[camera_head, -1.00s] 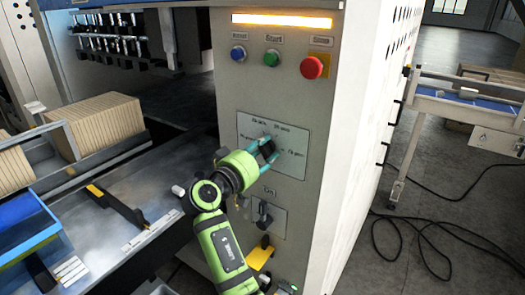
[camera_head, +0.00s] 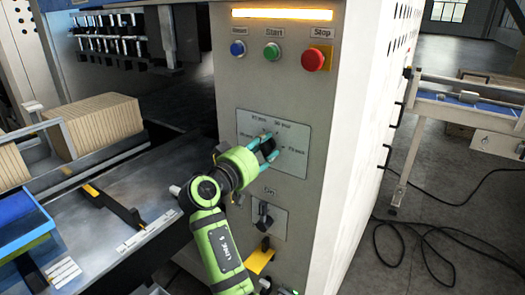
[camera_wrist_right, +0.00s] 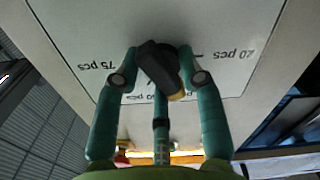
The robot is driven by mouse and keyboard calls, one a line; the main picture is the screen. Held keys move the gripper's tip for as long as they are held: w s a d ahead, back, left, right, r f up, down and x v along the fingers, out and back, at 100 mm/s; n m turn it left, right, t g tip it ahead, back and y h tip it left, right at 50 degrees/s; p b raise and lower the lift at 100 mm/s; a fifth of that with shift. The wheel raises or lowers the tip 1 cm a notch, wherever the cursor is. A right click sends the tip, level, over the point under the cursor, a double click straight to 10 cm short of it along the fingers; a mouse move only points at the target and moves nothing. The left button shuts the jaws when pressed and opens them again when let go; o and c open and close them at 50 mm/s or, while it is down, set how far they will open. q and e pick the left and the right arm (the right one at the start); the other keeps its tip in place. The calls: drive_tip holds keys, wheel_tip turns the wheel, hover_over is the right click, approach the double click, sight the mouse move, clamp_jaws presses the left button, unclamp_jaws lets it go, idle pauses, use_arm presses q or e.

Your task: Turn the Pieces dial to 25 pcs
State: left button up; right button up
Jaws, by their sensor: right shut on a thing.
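The Pieces dial is a black knob (camera_head: 267,146) on a pale label plate (camera_head: 296,126) on the grey machine front. My right gripper (camera_head: 264,149) is shut on the knob, with its teal fingers around it. In the right wrist view the knob (camera_wrist_right: 158,68) sits between the fingers and lies at a slant, its tan tip towards the lower right. The 25 pcs mark cannot be made out. My left gripper is not in view.
Above the plate are a blue button (camera_head: 238,48), a green Start button (camera_head: 272,52) and a red Stop button (camera_head: 313,60). A black rotary switch (camera_head: 263,215) is below it. Stacked cardboard (camera_head: 102,124) is at left. Cables (camera_head: 425,240) lie on the floor at right.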

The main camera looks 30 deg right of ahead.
drive_tip(key=shift+d+r, duration=0.1)
drive_tip(key=shift+r, duration=0.35)
drive_tip(key=shift+r+n+p, duration=0.1)
drive_tip(key=shift+n+p, duration=0.2)
drive_tip(key=shift+p, duration=0.1)
drive_tip(key=shift+n, duration=0.3)
drive_tip(key=o, duration=1.1)
drive_tip(key=shift+o, duration=0.6)
drive_tip(key=shift+s+d+f, duration=0.1)
drive_tip(key=shift+d+f, duration=0.05)
drive_tip(key=shift+f, duration=0.2)
drive_tip(key=o, duration=0.5)
drive_tip(key=shift+f, duration=0.1)
